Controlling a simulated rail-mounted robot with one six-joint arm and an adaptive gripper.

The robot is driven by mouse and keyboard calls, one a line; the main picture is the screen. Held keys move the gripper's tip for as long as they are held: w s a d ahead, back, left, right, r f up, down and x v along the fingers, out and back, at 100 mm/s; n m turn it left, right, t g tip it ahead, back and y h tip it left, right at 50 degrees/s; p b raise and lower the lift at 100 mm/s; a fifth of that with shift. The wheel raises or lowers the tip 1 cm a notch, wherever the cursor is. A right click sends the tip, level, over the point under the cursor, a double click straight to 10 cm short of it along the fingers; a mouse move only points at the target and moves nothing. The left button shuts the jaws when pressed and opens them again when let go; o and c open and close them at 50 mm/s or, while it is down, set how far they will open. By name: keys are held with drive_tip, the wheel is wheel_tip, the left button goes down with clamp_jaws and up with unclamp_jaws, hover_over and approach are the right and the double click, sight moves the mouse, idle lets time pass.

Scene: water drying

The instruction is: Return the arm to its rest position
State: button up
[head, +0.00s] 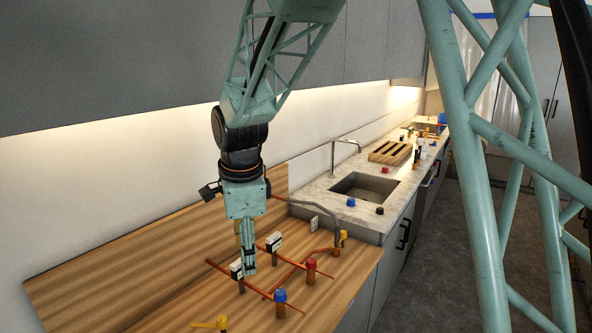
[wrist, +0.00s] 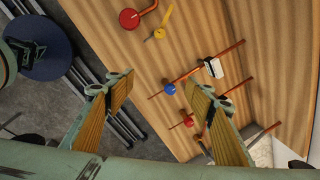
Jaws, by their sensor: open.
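My arm hangs down from the top of the head view, and my gripper (head: 248,268) points down over the wooden worktop (head: 130,270). In the wrist view the two wood-faced fingers of my gripper (wrist: 161,87) stand wide apart with nothing between them. Copper pipes with a blue valve (head: 280,296), a red valve (head: 311,264) and a yellow valve (head: 343,236) lie below and beside the fingers. In the head view the fingertips overlap a white-labelled part (head: 236,269); I cannot tell if they touch it.
A sink (head: 365,187) with a faucet and a slotted wooden block (head: 390,152) stand on the marble counter beyond. Grey cabinets (head: 150,60) hang above the worktop. The floor (head: 440,260) at right is open.

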drive_tip(key=w+d+r+n+t+p, duration=0.1)
drive_tip(key=w+d+r+p, duration=0.1)
drive_tip(key=d+r, duration=0.5)
drive_tip(key=w+d+r+n+t+p, duration=0.15)
drive_tip(key=d+r, duration=0.35)
drive_tip(key=r, duration=0.5)
drive_tip(key=s+d+r+n, duration=0.35)
drive_tip(key=d+r, duration=0.25)
drive_tip(key=d, duration=0.4)
drive_tip(key=s+d+f+n+b, duration=0.2)
drive_tip(key=s+d, duration=0.2)
drive_tip(key=s, duration=0.5)
drive_tip(key=s+d+f+n+b, duration=0.2)
drive_tip(key=s+d, duration=0.2)
drive_tip(key=s, duration=0.5)
drive_tip(key=s+d+f+n+b, duration=0.2)
drive_tip(key=s+f, duration=0.3)
drive_tip(key=s, duration=0.4)
drive_tip(key=s+d+f+n+b, duration=0.2)
drive_tip(key=s+f, duration=0.4)
drive_tip(key=s, duration=0.4)
drive_tip(key=shift+s+g+h+b, duration=0.3)
drive_tip(key=shift+g+h+b, duration=0.1)
drive_tip(key=shift+b, duration=0.1)
drive_tip(key=shift+d, duration=0.1)
